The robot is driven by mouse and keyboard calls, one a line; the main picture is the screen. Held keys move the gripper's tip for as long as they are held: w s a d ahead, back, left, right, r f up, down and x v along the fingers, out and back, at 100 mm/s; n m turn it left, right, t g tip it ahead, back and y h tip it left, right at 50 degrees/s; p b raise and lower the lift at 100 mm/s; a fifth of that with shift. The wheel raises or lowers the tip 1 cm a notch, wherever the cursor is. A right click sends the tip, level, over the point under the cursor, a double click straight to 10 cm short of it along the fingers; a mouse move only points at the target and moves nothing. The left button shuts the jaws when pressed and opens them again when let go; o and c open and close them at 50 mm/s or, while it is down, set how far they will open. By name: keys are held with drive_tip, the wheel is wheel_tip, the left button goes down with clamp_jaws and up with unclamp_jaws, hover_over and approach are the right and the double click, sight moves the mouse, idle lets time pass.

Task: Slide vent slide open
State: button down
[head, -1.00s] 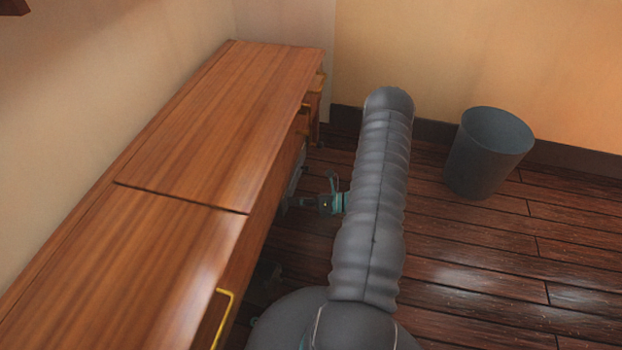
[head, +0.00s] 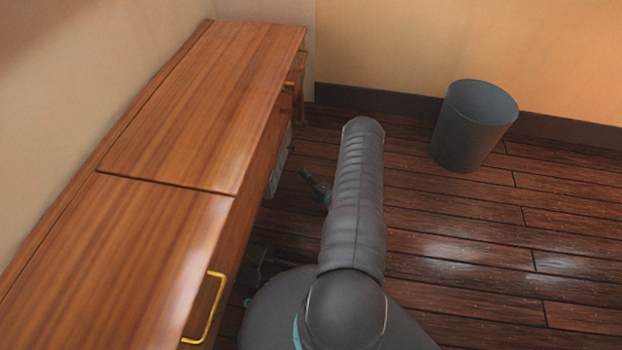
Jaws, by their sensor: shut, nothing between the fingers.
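A pale grey panel (head: 278,168), perhaps the vent, shows as a narrow strip beneath the edge of the wooden desk. The desk top hides most of it, and I cannot make out the slide or its position. My gripper (head: 312,182) is small and dark, low beside the desk and to the right of the panel. It is shut and empty, with a visible gap between it and the panel. My grey arm partly covers its wrist.
The wooden desk (head: 195,110) fills the left, with brass handles, one (head: 205,308) jutting out near the front. A dark grey bin (head: 472,128) stands by the back wall. The plank floor (head: 460,235) right of my arm is clear.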

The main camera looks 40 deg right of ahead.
drive_tip(key=w+d+r, duration=0.1)
drive_tip(key=w+d, duration=0.1)
drive_tip(key=w, duration=0.5)
drive_tip(key=shift+w, duration=0.2)
drive_tip(key=shift+d, duration=0.1)
drive_tip(key=w+d+b, duration=0.2)
drive_tip(key=b, duration=0.1)
drive_tip(key=shift+w+d+r+b, duration=0.15)
drive_tip(key=shift+d+b, duration=0.1)
drive_tip(key=shift+b, duration=0.05)
